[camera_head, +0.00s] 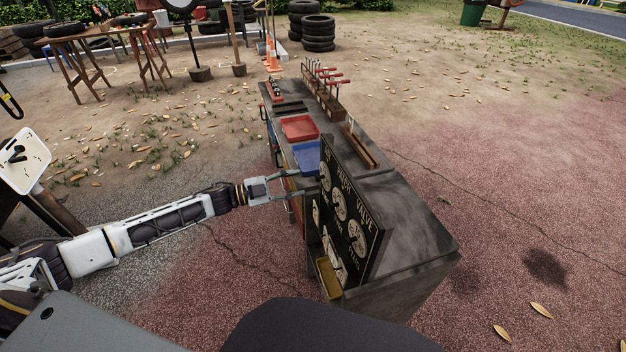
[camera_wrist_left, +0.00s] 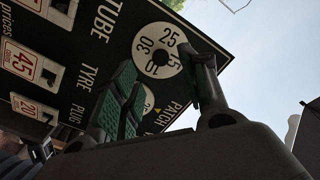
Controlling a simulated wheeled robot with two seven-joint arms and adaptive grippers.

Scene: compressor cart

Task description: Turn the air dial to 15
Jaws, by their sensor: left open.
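The dark board (camera_head: 370,212) stands upright on the cart, with white lettering and several round pale dials on its face. In the left wrist view, a round white dial (camera_wrist_left: 147,44) on the board (camera_wrist_left: 85,65) shows the numbers 30, 25, 15 and 10, with a dark piece at its middle. Where its pointer stands cannot be read. My left gripper (camera_head: 308,182) is open beside the board's far end. In the left wrist view, its two green-padded fingers (camera_wrist_left: 165,85) are apart, in front of the dial's lower and right parts, partly hiding it. Contact cannot be told. My right gripper is not in view.
The cart top (camera_head: 420,235) holds a red tray (camera_head: 299,127), a blue tray (camera_head: 307,156) and a rack of red-handled tools (camera_head: 328,85). A yellow tray (camera_head: 328,277) sits low by the board. Open ground lies to the right.

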